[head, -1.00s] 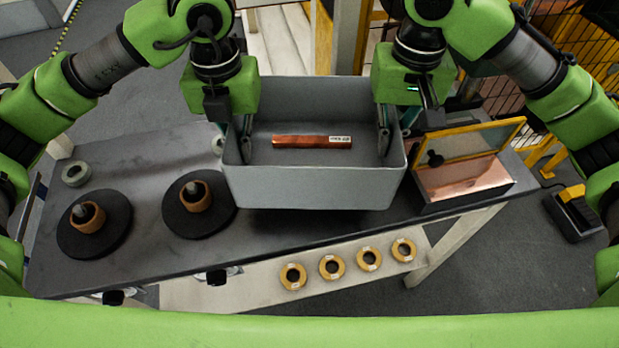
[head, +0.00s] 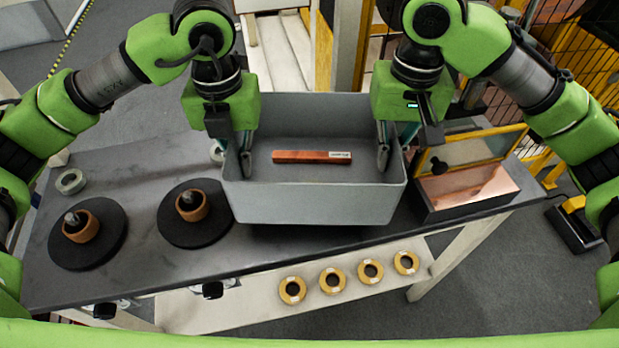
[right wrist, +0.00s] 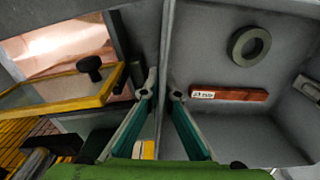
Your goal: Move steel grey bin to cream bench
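The steel grey bin (head: 315,207) is upright over the dark table, near its front edge. I cannot tell if its base touches the table. A copper bar (head: 312,157) lies inside; the right wrist view also shows a grey ring (right wrist: 250,46) in it, which the front wall hides from the head view. My left gripper (head: 244,160) is at the bin's left wall and appears shut on it. My right gripper (head: 385,155) is at the right wall; in the right wrist view its fingers (right wrist: 163,92) straddle that wall closely. A pale slatted surface (head: 275,45) lies behind; I cannot tell if it is the cream bench.
Two black discs with copper rolls (head: 88,243) (head: 197,222) and a grey ring (head: 71,181) are left on the table (head: 130,268). A yellow-framed box with copper sheet (head: 465,188) stands close on the right. Several yellow rings (head: 332,280) lie on a lower pale shelf (head: 235,308).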

